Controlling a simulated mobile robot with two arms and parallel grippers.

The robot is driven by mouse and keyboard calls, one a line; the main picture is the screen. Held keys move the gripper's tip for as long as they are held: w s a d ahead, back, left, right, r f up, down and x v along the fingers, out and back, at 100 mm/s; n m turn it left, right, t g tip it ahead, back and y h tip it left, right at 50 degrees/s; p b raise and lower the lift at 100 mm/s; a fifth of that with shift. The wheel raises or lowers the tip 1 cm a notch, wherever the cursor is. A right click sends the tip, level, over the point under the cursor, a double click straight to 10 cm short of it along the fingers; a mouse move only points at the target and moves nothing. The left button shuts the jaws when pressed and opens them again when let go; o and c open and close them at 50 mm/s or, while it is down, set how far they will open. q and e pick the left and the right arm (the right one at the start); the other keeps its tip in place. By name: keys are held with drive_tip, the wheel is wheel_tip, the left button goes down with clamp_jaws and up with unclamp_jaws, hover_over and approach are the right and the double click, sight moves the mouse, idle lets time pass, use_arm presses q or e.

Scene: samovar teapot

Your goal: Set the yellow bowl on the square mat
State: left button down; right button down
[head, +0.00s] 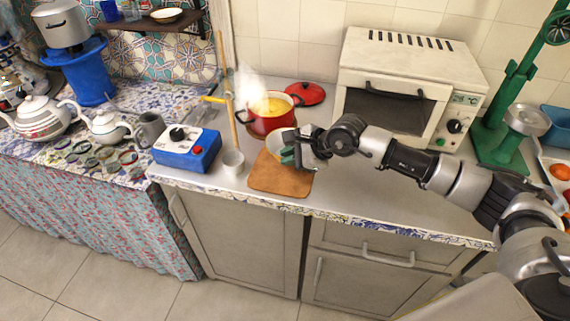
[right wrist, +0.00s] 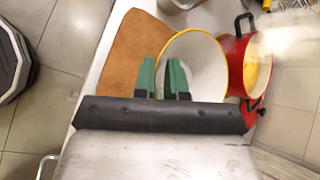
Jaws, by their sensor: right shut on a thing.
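The yellow bowl (head: 275,146), white inside with a yellow rim, is tilted over the back part of the brown square mat (head: 280,183). My right gripper (head: 292,155) is shut on its near rim. In the right wrist view, the green fingertips (right wrist: 163,78) pinch the rim of the bowl (right wrist: 208,62), and the brown mat (right wrist: 138,50) lies to the left, partly under the bowl. I cannot tell whether the bowl touches the mat. The front of the mat is bare. My left gripper is not in view.
A steaming red pot (head: 268,122) stands just behind the bowl, with its red lid (head: 305,93) farther back. A toaster oven (head: 405,90) stands behind my right arm.

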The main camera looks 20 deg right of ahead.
drive_tip(key=shift+w+a+f, duration=0.2)
drive_tip(key=shift+a+f, duration=0.1)
drive_tip(key=shift+a, duration=0.25)
wheel_tip(320, 180, down, 4)
drive_tip(key=shift+r+p, duration=0.1)
drive_tip(key=shift+p, duration=0.45)
drive_tip(key=shift+f+b, duration=0.3)
drive_tip(key=c, duration=1.2)
unclamp_jaws()
drive_tip(key=shift+r, duration=0.1)
drive_tip(key=shift+r, duration=0.1)
drive_tip(key=b+v, duration=0.1)
drive_tip(key=v, duration=1.1)
